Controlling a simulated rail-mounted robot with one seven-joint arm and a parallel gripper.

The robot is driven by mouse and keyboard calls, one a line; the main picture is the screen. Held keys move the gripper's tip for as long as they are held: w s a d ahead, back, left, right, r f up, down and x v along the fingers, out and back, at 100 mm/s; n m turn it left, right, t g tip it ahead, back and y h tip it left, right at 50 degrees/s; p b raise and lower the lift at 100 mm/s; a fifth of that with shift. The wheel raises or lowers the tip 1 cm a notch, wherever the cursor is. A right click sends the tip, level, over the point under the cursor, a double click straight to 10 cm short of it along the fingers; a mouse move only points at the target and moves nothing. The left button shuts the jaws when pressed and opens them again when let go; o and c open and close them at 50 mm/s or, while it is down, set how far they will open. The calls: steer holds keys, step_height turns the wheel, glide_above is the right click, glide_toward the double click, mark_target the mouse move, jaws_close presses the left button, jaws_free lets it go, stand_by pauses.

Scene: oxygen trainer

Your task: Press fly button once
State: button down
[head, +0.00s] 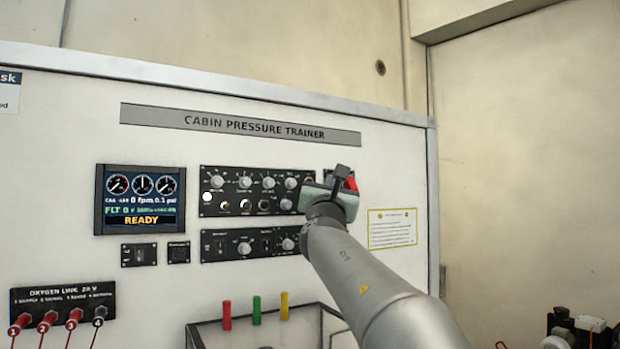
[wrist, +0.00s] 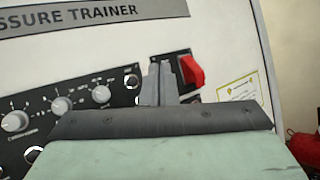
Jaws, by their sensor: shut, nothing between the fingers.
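The cabin pressure trainer panel (head: 380,150) stands upright in front of me. Its upper black control strip (head: 233,189) carries several knobs with a row of small round buttons below them; one at the left end (head: 207,197) is bright white. Labels are too small to read, so I cannot tell which is the fly button. My gripper (head: 341,173) is shut and empty, in front of the right end of this strip, hiding part of it. In the wrist view the closed fingers (wrist: 158,82) are just left of a red switch cover (wrist: 192,71). I cannot tell whether they touch the panel.
A display (head: 140,200) reads READY. A lower knob strip (head: 222,247) sits below. Red plugs (head: 47,320) with leads sit at lower left. A yellow-edged notice (head: 391,228) is right of my gripper.

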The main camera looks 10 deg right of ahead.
steer(key=w+a+p, duration=0.2)
steer(key=w+p, duration=0.1)
steer(key=w, duration=0.2)
steer(key=shift+w+a, duration=0.15)
steer(key=shift+w, duration=0.25)
steer(key=shift+w, duration=0.1)
stand_by(1.7)
steer(key=shift+w+a, duration=0.15)
steer(key=shift+w, duration=0.15)
steer(key=shift+w+a+p, duration=0.15)
steer(key=shift+w+p, duration=0.25)
steer(key=shift+p, duration=0.15)
stand_by(0.5)
stand_by(0.4)
steer(key=shift+s+d+b, duration=0.25)
steer(key=shift+s+b, duration=0.5)
steer(key=shift+b, duration=0.15)
steer(key=shift+f, duration=0.1)
